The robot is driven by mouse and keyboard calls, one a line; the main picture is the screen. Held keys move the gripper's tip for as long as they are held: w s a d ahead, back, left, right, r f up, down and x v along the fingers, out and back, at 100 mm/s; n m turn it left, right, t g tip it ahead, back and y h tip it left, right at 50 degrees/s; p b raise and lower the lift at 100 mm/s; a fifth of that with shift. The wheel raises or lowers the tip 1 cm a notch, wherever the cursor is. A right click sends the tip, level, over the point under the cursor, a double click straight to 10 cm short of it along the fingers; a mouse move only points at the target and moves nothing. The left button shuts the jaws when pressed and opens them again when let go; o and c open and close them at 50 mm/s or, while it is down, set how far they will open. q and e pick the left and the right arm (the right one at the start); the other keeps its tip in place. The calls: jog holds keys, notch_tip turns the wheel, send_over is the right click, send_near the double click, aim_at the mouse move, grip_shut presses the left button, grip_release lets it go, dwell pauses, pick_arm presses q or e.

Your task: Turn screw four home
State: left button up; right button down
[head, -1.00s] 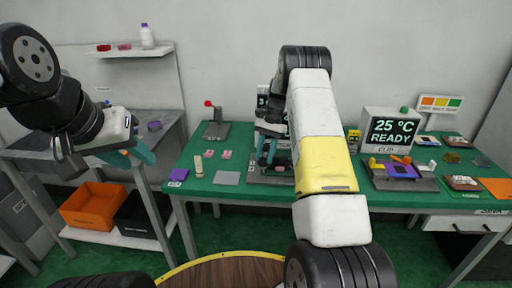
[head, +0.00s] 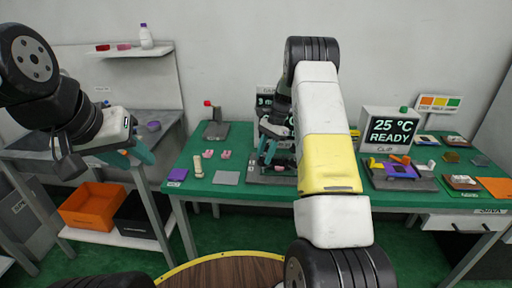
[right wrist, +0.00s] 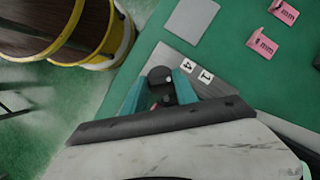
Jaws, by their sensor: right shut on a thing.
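My right gripper (right wrist: 160,92) has its teal fingers either side of a dark round knob (right wrist: 159,73), shut on it. The knob's lower part is hidden between the fingers. In the head view my right gripper (head: 267,152) points down over the fixture, partly behind my own arm. My left gripper (head: 142,150) hangs by the grey side bench at the left, away from the fixture; its jaw gap is unclear.
On the green table (head: 207,182) are pink pieces (head: 225,155), a grey pad (head: 227,178), a purple block (head: 178,174) and a red-tipped lever stand (head: 214,126). A display (head: 391,130) reads "25 °C READY". An orange bin (head: 92,205) stands low left.

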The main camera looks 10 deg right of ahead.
aim_at(270, 165)
jog(key=c, duration=1)
grip_release()
jog(key=shift+o, duration=0.2)
jog(key=v, duration=0.8)
